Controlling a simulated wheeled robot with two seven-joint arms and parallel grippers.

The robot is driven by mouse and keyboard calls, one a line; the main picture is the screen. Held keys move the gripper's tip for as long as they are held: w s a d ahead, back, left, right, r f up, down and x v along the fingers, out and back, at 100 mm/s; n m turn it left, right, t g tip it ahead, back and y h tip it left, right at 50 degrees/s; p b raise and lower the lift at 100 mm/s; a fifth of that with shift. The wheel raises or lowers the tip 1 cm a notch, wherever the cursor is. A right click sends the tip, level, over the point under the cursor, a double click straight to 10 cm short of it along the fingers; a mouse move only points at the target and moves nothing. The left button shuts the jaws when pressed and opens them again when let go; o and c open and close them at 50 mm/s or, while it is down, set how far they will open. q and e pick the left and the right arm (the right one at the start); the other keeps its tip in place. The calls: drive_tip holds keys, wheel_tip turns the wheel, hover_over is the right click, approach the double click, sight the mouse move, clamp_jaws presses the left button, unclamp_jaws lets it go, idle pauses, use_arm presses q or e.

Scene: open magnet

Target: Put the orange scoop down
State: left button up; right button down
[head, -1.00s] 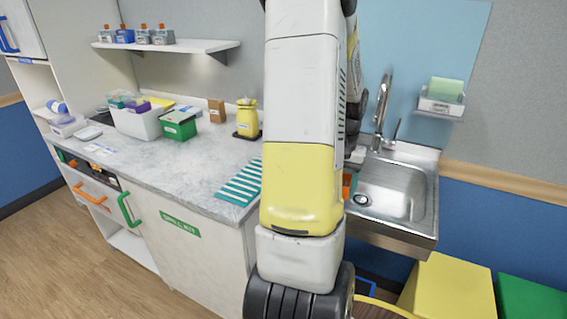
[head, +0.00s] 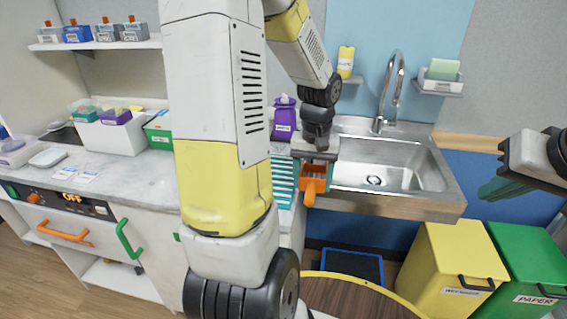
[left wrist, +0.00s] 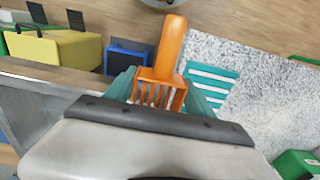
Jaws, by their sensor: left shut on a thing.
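The orange scoop (head: 313,183) hangs in front of the sink's left edge, beside the teal-striped mat (head: 284,184) at the counter's right end. My left gripper (head: 315,159) is shut on the scoop. In the left wrist view the scoop's slotted part (left wrist: 160,93) sits between the teal fingers, and its handle (left wrist: 172,45) points away. The striped mat (left wrist: 213,80) shows just right of the scoop there; I cannot tell the height between them. My right gripper (head: 500,188) is at the right edge, away from the counter; its jaw opening is unclear.
The sink (head: 390,165) with its tall tap is right of the scoop. A purple bottle (head: 285,118) stands behind the mat. White and green bins (head: 110,135) stand on the left counter. Yellow (head: 455,265) and green floor bins are lower right. My arm hides part of the counter.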

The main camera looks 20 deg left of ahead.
use_arm(q)
hover_over(279, 175)
drive_tip(key=shift+s+f, duration=0.15)
drive_tip(key=shift+f, duration=2.35)
drive_tip(key=shift+f, duration=0.1)
drive_tip(key=o, duration=1.4)
